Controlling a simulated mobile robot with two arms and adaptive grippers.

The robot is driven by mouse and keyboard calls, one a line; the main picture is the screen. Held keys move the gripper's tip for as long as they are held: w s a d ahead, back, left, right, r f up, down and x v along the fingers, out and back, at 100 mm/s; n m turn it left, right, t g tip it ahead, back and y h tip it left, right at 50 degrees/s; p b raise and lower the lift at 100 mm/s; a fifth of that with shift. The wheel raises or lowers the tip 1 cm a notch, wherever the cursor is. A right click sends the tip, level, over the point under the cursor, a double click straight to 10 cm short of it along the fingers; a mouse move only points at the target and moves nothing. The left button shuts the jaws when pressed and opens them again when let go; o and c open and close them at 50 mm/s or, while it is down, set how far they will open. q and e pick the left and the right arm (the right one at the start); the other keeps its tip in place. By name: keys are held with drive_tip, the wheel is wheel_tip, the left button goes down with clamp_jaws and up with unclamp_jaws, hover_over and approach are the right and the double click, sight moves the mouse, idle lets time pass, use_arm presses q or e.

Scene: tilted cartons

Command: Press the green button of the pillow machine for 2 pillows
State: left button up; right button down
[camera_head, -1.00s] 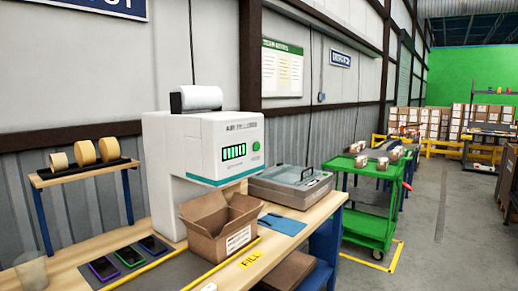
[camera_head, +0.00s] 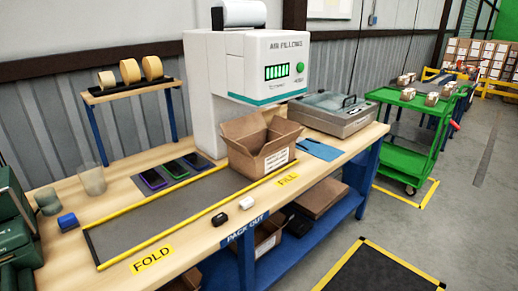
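The pillow machine (camera_head: 205,95) is a white cabinet marked "AIR PILLOWS" at the back of the workbench, with a white roll on top. Its round green button (camera_head: 300,68) is on the right of the front face, beside a dark display (camera_head: 277,71) with several green bars. An open cardboard carton (camera_head: 262,150) with a white label stands below the machine's overhang, flaps up. I cannot see inside the carton well. Neither of my grippers is in view.
A grey flat device (camera_head: 332,113) sits right of the machine. A green cart (camera_head: 405,150) stands beyond. Floor on the right is free.

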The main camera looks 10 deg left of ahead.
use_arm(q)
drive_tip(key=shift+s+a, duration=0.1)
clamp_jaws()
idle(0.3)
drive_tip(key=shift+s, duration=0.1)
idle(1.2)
